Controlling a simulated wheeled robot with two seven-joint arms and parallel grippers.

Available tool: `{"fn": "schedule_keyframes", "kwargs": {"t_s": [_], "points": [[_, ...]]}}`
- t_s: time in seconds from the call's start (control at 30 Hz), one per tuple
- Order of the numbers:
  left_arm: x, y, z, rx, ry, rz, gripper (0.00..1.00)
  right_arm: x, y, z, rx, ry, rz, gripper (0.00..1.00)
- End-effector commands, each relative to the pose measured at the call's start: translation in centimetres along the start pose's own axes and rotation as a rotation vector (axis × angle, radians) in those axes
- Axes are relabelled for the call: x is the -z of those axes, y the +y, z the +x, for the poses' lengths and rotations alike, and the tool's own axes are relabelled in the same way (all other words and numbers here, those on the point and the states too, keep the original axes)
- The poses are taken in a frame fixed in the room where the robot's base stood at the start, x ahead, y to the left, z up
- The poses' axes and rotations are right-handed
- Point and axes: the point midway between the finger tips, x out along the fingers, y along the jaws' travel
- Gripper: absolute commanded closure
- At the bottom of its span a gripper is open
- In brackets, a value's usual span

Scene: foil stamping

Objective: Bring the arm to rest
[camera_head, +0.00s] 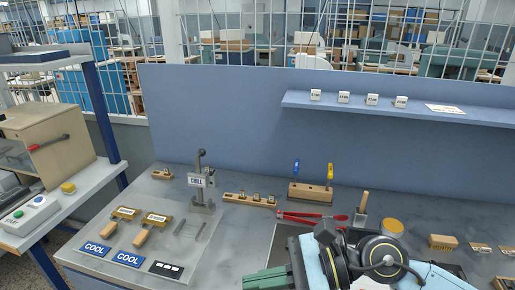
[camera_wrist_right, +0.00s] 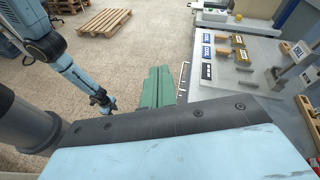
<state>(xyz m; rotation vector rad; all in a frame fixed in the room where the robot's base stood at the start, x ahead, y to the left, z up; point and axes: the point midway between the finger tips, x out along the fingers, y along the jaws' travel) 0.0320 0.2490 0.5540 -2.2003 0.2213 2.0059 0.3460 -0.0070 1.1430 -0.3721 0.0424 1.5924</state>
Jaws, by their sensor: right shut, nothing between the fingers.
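My right gripper (camera_head: 248,281) shows at the bottom edge of the head view, its green ribbed fingers pointing left from the light blue wrist. In the right wrist view the same green fingers (camera_wrist_right: 158,88) lie together, shut with nothing between them. They are in front of the workbench's near edge, and the fingers touch no object that I can see. In the right wrist view my left arm hangs over the floor at the left, with its dark gripper (camera_wrist_right: 103,102) low; it is too small to tell if its jaws are open. The left arm is not in the head view.
The workbench (camera_head: 235,240) holds blue COOL plates (camera_head: 95,248), wooden-handled stamps (camera_head: 152,224), a metal stand (camera_head: 203,190) and red-handled pliers (camera_head: 310,217). A side table (camera_head: 60,212) with a wooden box stands left.

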Motion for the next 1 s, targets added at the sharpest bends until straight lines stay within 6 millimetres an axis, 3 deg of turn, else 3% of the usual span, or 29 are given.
{"fn": "schedule_keyframes", "kwargs": {"t_s": [0.03, 0.1, 0.17, 0.23, 0.33, 0.47, 0.57, 0.67, 0.77, 0.8, 0.9, 1.0], "points": [[0.0, 0.0, 0.0, 0.000, 0.000, 0.000, 0.64, -2.3, -0.4, 0.5, 0.066, -0.137, 0.118, 1.00], [0.0, 0.0, 0.0, 0.000, 0.000, 0.000, 0.64, -5.0, -1.6, 0.1, 0.162, -0.319, 0.292, 1.00], [0.0, 0.0, 0.0, 0.000, 0.000, 0.000, 0.64, -6.7, -2.9, -0.9, 0.240, -0.471, 0.452, 1.00], [0.0, 0.0, 0.0, 0.000, 0.000, 0.000, 0.64, -7.8, -4.6, -2.6, 0.331, -0.642, 0.646, 1.00], [0.0, 0.0, 0.0, 0.000, 0.000, 0.000, 0.64, -7.6, -6.9, -5.7, 0.460, -0.878, 0.937, 1.00], [0.0, 0.0, 0.0, 0.000, 0.000, 0.000, 0.64, -4.1, -8.7, -10.1, 0.634, -1.167, 1.328, 1.00], [0.0, 0.0, 0.0, 0.000, 0.000, 0.000, 0.64, 0.3, -8.6, -13.1, 0.775, -1.376, 1.630, 1.00], [0.0, 0.0, 0.0, 0.000, 0.000, 0.000, 0.64, 5.6, -6.7, -15.3, 0.932, -1.571, 1.929, 1.00], [0.0, 0.0, 0.0, 0.000, 0.000, 0.000, 0.64, 11.0, -3.1, -16.6, 1.110, -1.749, 2.217, 1.00], [0.0, 0.0, 0.0, 0.000, 0.000, 0.000, 0.64, 12.9, -1.3, -16.8, -1.163, 1.774, -2.274, 1.00], [0.0, 0.0, 0.0, 0.000, 0.000, 0.000, 0.64, 16.4, 3.3, -16.9, -1.107, 1.564, -2.051, 1.00], [0.0, 0.0, 0.0, 0.000, 0.000, 0.000, 0.64, 18.6, 7.6, -16.6, -1.070, 1.400, -1.870, 1.00]]}}
